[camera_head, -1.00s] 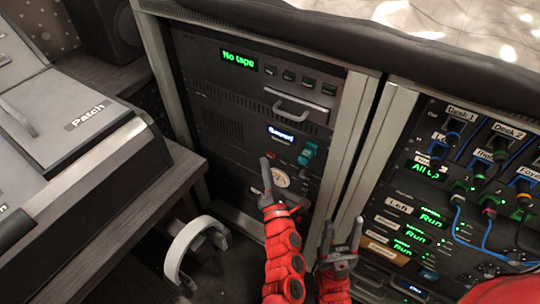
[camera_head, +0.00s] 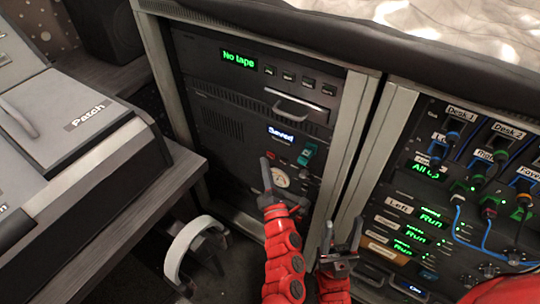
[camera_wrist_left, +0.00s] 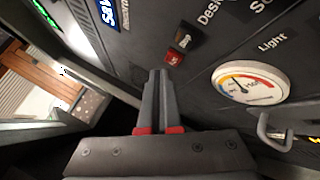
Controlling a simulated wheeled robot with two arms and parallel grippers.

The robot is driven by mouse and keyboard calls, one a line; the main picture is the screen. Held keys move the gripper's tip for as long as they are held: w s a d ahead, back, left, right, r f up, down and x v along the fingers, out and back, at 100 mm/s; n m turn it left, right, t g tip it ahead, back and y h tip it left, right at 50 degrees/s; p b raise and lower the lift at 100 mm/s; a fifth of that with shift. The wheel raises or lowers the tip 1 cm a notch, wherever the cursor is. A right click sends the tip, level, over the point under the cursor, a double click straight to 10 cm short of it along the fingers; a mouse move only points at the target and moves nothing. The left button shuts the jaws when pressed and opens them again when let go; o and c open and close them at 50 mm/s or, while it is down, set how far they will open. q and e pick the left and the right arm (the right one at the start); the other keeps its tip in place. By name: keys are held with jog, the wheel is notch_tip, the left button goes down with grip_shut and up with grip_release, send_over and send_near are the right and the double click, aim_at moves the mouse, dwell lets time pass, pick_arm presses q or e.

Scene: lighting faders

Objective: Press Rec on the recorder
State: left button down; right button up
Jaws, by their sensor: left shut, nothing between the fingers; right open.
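The recorder (camera_head: 248,75) is taken to be the top unit in the left rack, with a green "No tape" display (camera_head: 239,59), a row of several small dark buttons (camera_head: 302,80) and a handle below. The button labels are too small to read. My left gripper (camera_head: 265,161) is shut and empty, in front of the lower panel beside the round dial (camera_head: 280,177), well below the recorder. In the left wrist view its fingertips (camera_wrist_left: 160,73) appear close to a small red button (camera_wrist_left: 175,58); contact cannot be told. My right gripper (camera_head: 343,223) is open and empty, lower right.
The lower panel has a blue-lit "Saved" display (camera_head: 281,133) and a teal switch (camera_head: 307,153). A second rack with cables (camera_head: 465,190) stands at right.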

pick_arm(q)
jog(key=shift+w+d+b, duration=0.25)
jog(key=shift+w+b, duration=0.05)
jog(key=shift+w+d, duration=0.15)
jog(key=shift+w, duration=0.15)
dwell(0.7)
jog(key=shift+s, duration=0.1)
jog(key=shift+s+a, duration=0.4)
jog(key=shift+s, duration=0.15)
dwell(0.3)
jog(key=shift+s+a+p, duration=0.15)
jog(key=shift+s+a, duration=0.6)
jog(key=shift+s, duration=0.25)
jog(key=shift+s+a+p, duration=0.15)
jog(key=shift+s+a, duration=0.55)
jog(key=shift+s, duration=0.3)
